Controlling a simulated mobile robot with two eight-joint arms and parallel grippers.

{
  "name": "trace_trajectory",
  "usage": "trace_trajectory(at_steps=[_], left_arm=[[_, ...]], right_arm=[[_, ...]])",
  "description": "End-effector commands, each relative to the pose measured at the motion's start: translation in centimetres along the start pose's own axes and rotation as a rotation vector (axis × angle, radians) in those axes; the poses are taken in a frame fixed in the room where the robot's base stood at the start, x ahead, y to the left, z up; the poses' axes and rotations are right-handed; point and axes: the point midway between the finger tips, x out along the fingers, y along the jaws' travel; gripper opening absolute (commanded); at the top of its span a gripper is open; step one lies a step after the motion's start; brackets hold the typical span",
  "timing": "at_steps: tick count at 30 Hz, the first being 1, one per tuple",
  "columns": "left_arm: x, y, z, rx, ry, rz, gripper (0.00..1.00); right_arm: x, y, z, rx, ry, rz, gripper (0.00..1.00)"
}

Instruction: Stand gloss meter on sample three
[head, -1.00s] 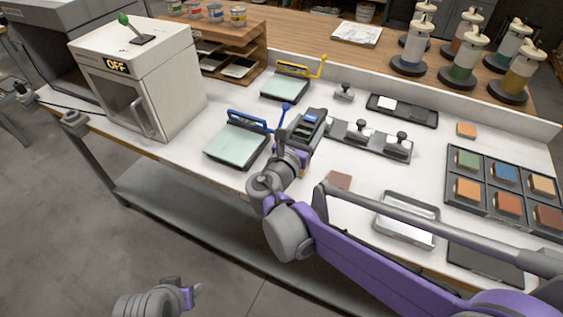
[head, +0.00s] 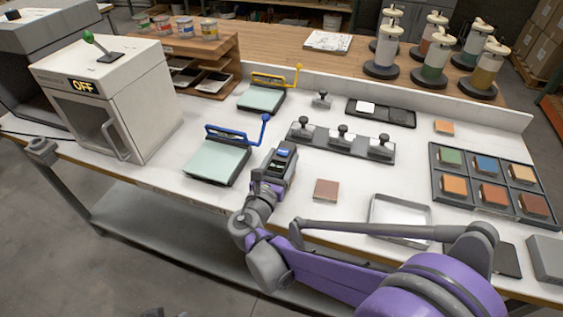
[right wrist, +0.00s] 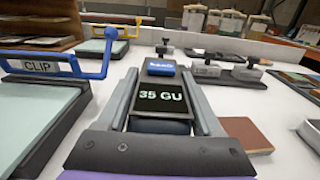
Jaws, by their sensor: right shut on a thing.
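Whether the meter touches the table is unclear. Colour sample tiles sit in a dark sectioned tray (head: 487,177) at the right. A loose reddish-brown tile (head: 326,190) and an orange tile (head: 444,126) lie on the table. I see no number marking sample three. My left gripper is out of view.
A white oven (head: 110,95) reading "OFF" stands at the left. A yellow-clip board (head: 262,98) lies behind the blue-clip board. A shallow metal tray (head: 399,216) sits near the front edge. Colorant dispensers (head: 432,60) stand at the back right. White tabletop surrounds the reddish-brown tile.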

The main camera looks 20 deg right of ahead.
Motion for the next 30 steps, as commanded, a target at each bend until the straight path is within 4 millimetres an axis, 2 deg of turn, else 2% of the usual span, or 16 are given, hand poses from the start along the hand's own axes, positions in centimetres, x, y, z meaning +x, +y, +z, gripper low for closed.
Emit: trace_trajectory(at_steps=[3,13,14,18,19,30], left_arm=[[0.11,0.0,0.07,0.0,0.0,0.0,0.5],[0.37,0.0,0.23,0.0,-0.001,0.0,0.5],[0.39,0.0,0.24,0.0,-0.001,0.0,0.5],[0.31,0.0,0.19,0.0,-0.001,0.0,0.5],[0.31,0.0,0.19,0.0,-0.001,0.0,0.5],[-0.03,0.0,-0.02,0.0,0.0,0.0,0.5]], right_arm=[[0.01,0.0,-0.67,-0.001,-0.001,0.0,0.0],[-0.01,-0.01,-1.0,-0.001,-0.001,0.0,0.0],[-0.01,0.0,-1.07,0.0,0.0,0.0,0.69],[-0.01,0.0,-0.95,0.0,0.0,0.0,0.94],[-0.01,0.0,-0.95,0.0,0.0,0.0,0.97],[-0.15,0.03,-0.47,0.001,0.0,0.001,0.97]])
